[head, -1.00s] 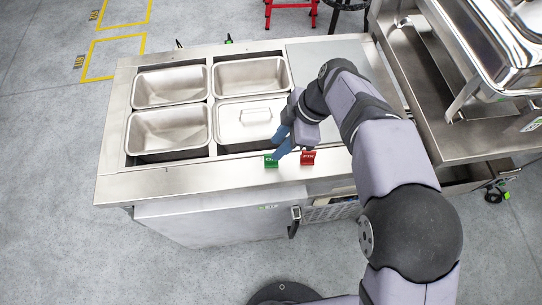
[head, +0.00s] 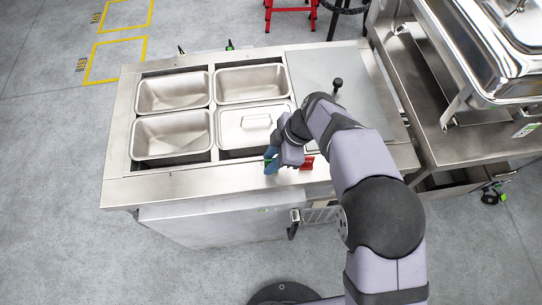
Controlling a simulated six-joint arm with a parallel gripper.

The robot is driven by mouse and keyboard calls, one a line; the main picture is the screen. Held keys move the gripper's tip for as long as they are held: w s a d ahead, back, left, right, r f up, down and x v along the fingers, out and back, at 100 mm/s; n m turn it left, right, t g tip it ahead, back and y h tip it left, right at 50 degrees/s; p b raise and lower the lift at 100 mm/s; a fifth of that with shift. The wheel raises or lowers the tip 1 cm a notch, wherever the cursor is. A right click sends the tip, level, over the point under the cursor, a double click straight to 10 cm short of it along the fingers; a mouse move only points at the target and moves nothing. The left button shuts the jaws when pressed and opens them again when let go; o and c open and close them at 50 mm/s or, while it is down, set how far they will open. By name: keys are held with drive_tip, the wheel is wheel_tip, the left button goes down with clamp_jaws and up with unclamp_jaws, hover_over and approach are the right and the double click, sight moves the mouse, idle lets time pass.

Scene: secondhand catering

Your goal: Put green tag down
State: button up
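The green tag (head: 267,163) stands on the front ledge of the steel counter, and only a thin strip of it shows beside my gripper. My gripper (head: 271,161) has blue fingers pointing down at the tag, overlapping it in the head view. The fingers hide most of the tag, and I cannot tell whether they are closed on it. The red tag (head: 307,163) stands upright just right of my gripper, partly covered by my wrist.
The counter (head: 150,189) holds several steel pans; one has a lid (head: 236,132) with a handle. A flat steel plate (head: 315,68) with a black knob (head: 338,84) lies at right. A shelf unit with a chafing dish (head: 505,45) stands at far right. The left front ledge is clear.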

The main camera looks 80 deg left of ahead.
sight(271, 160)
clamp_jaws()
drive_tip(key=shift+r, duration=0.1)
wheel_tip(271, 160, up, 10)
drive_tip(key=b, duration=0.3)
